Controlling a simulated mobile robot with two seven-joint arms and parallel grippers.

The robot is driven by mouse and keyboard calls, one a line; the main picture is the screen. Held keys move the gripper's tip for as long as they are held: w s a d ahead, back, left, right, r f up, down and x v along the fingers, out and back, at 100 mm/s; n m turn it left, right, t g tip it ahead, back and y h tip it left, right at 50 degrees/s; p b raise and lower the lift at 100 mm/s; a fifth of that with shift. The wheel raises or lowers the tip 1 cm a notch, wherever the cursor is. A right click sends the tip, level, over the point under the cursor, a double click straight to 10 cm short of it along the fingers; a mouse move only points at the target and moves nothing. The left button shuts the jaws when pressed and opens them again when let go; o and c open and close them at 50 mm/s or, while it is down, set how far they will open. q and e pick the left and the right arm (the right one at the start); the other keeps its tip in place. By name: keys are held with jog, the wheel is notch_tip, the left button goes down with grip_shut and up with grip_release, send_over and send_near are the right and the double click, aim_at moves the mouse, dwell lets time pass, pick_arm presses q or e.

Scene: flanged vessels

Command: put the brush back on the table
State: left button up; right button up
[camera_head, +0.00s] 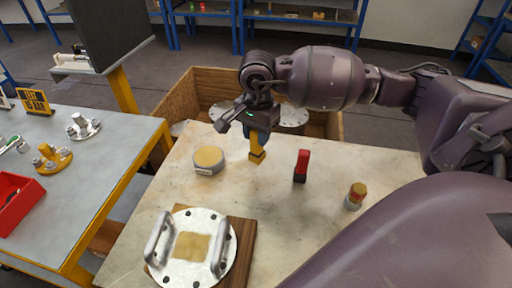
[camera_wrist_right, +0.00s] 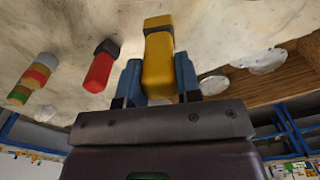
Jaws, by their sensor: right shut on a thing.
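My right gripper (camera_head: 258,134) points down over the far part of the pale stone-topped table (camera_head: 300,222). It is shut on the brush (camera_head: 257,152), a yellow block-like piece with a dark band near its lower end. In the right wrist view the brush (camera_wrist_right: 158,66) is upright between the two blue fingers (camera_wrist_right: 158,84), its tip towards the tabletop. I cannot tell whether the tip touches the table. My left gripper is not in view.
A red block with a dark end (camera_head: 301,166) and a small banded cylinder (camera_head: 355,196) stand to the right. A flanged lid with two handles (camera_head: 213,262) lies on a wooden board in front. An open wooden crate (camera_head: 213,82) is behind.

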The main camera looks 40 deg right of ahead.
aim_at(257, 148)
jog(key=shift+f, duration=2.4)
jog(key=shift+f+b, duration=0.1)
jog(key=shift+b, duration=0.2)
jog(key=shift+f, duration=0.1)
jog(key=o, duration=0.9)
jog(key=shift+r, duration=0.2)
notch_tip(257, 148, up, 12)
jog(key=shift+r+p, duration=0.1)
jog(key=shift+p, duration=0.55)
